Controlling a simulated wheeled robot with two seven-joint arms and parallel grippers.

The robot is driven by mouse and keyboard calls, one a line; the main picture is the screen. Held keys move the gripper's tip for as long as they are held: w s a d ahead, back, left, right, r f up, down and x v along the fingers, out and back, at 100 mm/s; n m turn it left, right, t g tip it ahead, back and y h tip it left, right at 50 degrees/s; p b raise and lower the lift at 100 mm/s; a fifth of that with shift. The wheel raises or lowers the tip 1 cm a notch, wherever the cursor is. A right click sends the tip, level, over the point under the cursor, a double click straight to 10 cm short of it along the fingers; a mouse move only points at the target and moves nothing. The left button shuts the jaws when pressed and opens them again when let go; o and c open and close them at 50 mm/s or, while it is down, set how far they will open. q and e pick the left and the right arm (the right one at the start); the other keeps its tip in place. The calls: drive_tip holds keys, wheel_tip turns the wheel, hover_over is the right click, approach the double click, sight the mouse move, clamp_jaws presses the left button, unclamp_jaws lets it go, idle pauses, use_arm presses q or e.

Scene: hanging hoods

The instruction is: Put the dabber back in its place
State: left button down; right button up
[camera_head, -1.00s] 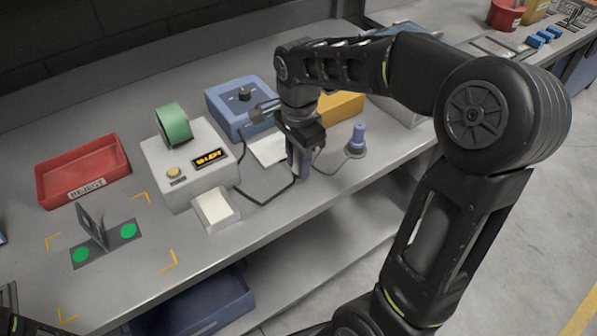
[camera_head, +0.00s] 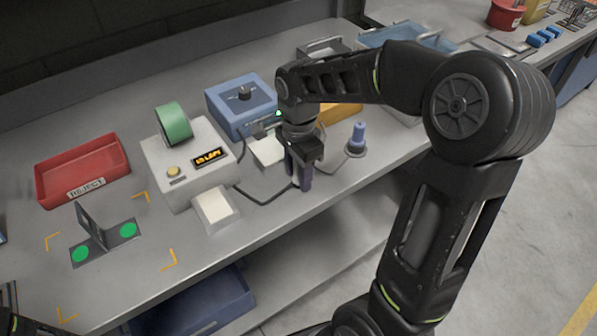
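A blue-purple knobbed handle on a round grey base (camera_head: 357,140) stands upright on the bench, right of my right gripper; I take it to be the dabber, though no label shows. A thin dark cord runs by its base. My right gripper (camera_head: 300,184) points down over the front part of the bench, left of the handle and apart from it. Its two bluish fingers show a small gap with nothing clear between them. My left gripper is not seen; only a dark bit of my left arm shows at the lower left corner.
A white box with green tape (camera_head: 155,156) and a pale pad in front (camera_head: 216,207) stand left of the gripper. A blue box with a dial (camera_head: 230,112) is behind. A red REJECT tray (camera_head: 115,178) and hinged plate with green dots (camera_head: 105,240) are farther left.

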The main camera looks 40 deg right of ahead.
drive_tip(key=shift+o, duration=0.8)
drive_tip(key=shift+r, duration=0.2)
wheel_tip(320, 180, up, 12)
idle(2.1)
